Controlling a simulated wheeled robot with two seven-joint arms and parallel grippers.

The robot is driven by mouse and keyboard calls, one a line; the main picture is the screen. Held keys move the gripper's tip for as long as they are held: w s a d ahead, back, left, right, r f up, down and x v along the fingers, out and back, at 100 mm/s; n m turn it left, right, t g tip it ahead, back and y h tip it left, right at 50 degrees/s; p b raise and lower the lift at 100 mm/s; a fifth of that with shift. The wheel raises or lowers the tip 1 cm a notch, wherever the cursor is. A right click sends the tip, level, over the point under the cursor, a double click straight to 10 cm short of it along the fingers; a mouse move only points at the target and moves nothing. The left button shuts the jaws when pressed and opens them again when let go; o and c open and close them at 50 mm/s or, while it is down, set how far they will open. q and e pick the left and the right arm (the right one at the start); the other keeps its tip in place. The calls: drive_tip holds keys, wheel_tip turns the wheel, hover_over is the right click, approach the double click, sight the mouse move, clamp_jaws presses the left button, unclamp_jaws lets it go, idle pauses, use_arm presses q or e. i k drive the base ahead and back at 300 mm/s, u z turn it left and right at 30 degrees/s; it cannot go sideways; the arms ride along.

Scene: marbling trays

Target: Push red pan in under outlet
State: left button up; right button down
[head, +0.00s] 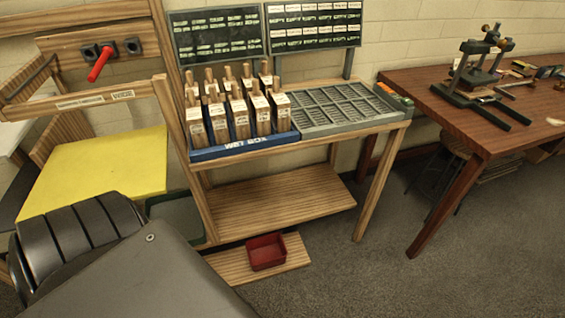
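The red pan (266,252) is a small, open, square-sided tray. It sits upright on a low wooden board (232,268) near the floor, below the front of the wooden stand's lower shelf. It looks empty. I cannot make out an outlet for certain. A red handle (101,65) sticks out from a wooden panel at the upper left, between black fittings. Neither of my grippers is in view. Dark grey parts at the lower left, which look like mine, cover part of the floor and the board's left end.
The wooden stand (275,203) holds a blue box (243,147) of wooden-handled tools and a grey slotted tray (350,112). A yellow panel (95,173) lies left. A brown table (455,118) with a press stands right. The grey floor right of the pan is clear.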

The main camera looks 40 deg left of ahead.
sight(268, 251)
drive_tip(key=u, duration=0.85)
drive_tip(key=i, duration=0.85)
drive_tip(key=u, duration=1)
